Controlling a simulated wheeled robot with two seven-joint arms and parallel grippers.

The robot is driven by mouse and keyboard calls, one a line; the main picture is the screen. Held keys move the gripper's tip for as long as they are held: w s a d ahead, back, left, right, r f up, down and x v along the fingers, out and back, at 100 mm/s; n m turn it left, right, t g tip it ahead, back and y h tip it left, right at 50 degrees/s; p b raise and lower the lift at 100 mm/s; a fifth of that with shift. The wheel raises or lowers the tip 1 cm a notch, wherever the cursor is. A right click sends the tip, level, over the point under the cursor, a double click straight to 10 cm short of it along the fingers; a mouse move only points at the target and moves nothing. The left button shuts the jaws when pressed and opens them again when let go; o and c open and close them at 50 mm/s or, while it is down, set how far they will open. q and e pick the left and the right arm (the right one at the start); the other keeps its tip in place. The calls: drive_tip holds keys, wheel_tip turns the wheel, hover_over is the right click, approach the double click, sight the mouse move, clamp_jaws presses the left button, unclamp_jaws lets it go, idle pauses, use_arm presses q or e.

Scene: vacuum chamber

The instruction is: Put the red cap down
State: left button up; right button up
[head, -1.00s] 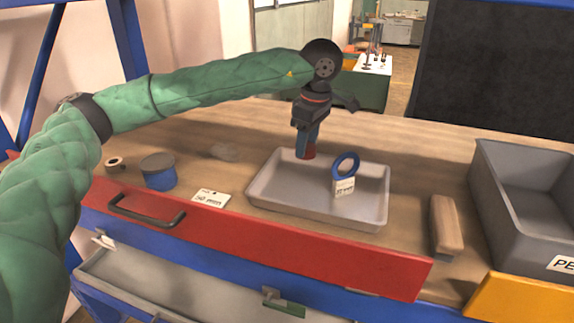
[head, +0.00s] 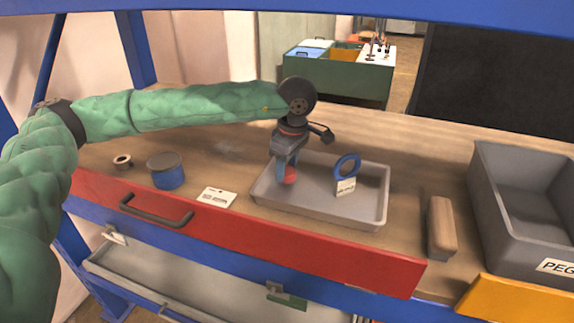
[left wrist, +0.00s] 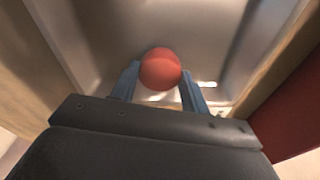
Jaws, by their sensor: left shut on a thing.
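The red cap (head: 290,175) is between the fingers of my left gripper (head: 286,174), over the left part of the grey tray (head: 330,207). In the left wrist view the red cap (left wrist: 160,69) shows as a round red shape between the two blue fingertips of my left gripper (left wrist: 158,82). The gripper is shut on it and points down. The tray floor (left wrist: 120,30) lies beneath the cap; I cannot tell whether the cap touches it. My right gripper is not in view.
A blue ring (head: 347,166) with a white label (head: 345,187) is in the tray's right part. A blue tin (head: 166,172), a tape roll (head: 122,162) and a card (head: 216,197) lie left. A brown block (head: 441,228) and grey bin (head: 520,200) stand right.

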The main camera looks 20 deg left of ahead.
use_arm(q)
drive_tip(key=shift+f, duration=0.45)
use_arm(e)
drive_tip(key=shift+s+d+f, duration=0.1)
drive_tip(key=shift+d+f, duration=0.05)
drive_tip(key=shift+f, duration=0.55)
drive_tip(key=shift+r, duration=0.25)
use_arm(q)
drive_tip(key=shift+f, duration=0.1)
drive_tip(key=o, duration=1)
drive_tip(key=shift+c, duration=0.2)
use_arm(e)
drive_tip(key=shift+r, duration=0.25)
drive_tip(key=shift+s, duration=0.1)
